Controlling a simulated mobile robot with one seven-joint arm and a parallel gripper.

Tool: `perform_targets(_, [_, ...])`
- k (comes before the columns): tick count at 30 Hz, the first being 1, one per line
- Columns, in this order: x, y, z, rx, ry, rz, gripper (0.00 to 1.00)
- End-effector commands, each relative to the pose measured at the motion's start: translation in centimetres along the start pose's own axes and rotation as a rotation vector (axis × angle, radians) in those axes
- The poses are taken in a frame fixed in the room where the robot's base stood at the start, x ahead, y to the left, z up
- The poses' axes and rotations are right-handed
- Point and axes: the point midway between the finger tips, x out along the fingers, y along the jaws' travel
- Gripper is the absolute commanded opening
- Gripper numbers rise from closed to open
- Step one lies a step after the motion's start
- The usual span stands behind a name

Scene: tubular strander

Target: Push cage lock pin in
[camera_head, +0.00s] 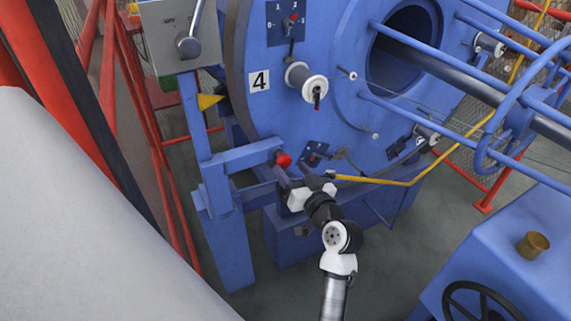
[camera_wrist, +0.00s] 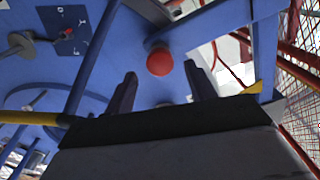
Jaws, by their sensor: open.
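The cage lock pin shows as a red ball knob (camera_head: 283,160) at the end of a blue bracket, beside the lower left of the blue cage disc. In the wrist view the red knob (camera_wrist: 159,61) appears ahead of my fingers, between their tips in the picture. My gripper (camera_head: 291,175) is open just below the knob in the head view. I cannot tell whether a finger touches the knob. The pin's shaft is mostly hidden.
The blue disc (camera_head: 262,110) carries a "4" label and a white spool (camera_head: 306,82). A yellow bar (camera_head: 405,183) runs close right of my gripper. A grey lever box (camera_head: 180,35) stands upper left, near red railings (camera_head: 160,150). A handwheel (camera_head: 482,302) is lower right.

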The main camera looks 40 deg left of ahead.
Motion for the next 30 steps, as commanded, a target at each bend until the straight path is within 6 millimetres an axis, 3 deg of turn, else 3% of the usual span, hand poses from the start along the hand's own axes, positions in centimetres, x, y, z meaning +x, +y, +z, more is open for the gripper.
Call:
perform_targets(6, [-5.0, 0.1, 0.2, 0.0, 0.001, 0.003, 0.55])
perform_targets(12, [-7.7, 0.0, 0.1, 0.0, 0.0, 0.001, 0.55])
perform_targets(30, [-8.4, -0.1, 0.0, -0.001, 0.0, -0.001, 0.55])
